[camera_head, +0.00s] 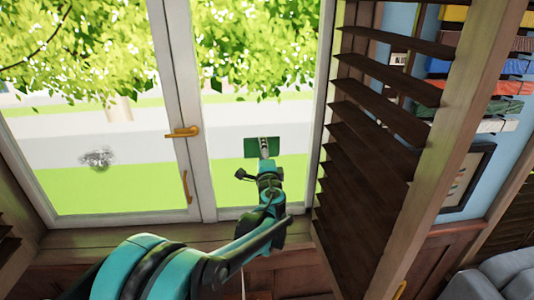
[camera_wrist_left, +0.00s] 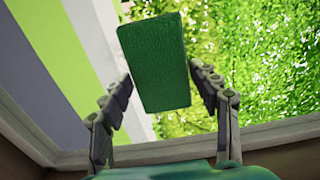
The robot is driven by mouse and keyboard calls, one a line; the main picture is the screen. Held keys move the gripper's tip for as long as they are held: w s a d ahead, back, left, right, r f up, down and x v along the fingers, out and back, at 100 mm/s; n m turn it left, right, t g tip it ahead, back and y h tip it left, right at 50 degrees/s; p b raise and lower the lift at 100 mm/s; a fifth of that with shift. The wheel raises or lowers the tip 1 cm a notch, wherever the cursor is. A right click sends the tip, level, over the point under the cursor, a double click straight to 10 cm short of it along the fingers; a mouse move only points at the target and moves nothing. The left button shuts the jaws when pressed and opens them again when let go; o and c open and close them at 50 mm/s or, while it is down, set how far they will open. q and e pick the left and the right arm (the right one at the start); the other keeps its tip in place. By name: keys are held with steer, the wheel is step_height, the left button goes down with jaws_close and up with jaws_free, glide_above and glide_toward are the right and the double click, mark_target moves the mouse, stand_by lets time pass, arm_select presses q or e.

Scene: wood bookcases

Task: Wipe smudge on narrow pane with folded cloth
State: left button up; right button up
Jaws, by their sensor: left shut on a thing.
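A green folded cloth (camera_head: 251,147) is in front of the narrow right-hand window pane (camera_head: 230,118), in its lower half. My left gripper (camera_head: 264,153) is shut on the cloth; in the left wrist view the cloth (camera_wrist_left: 154,65) stands between the two fingers (camera_wrist_left: 162,92). I cannot tell whether the cloth touches the glass. No smudge shows on the bare part of the narrow pane; the area behind the cloth is hidden. A greyish smudge (camera_head: 97,158) shows on the wider left pane. My right gripper is not in view.
A white frame post with a brass handle (camera_head: 183,132) divides the panes. A dark slatted wooden shutter (camera_head: 370,140) stands close on the right. A wooden sill (camera_head: 150,235) runs below. A framed picture (camera_head: 467,178) and a grey sofa (camera_head: 497,275) are farther right.

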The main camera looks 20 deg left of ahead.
arm_select(q)
steer(key=s+a, duration=0.3)
steer(key=a, duration=0.2)
steer(key=shift+a, duration=0.2)
stand_by(0.3)
steer(key=shift+s, duration=0.2)
steer(key=shift+p+v, duration=0.4)
steer(key=shift+v, duration=2.5)
steer(key=shift+d, duration=0.1)
steer(key=v, duration=0.3)
steer(key=shift+w+p, duration=0.1)
steer(key=shift+p, duration=0.2)
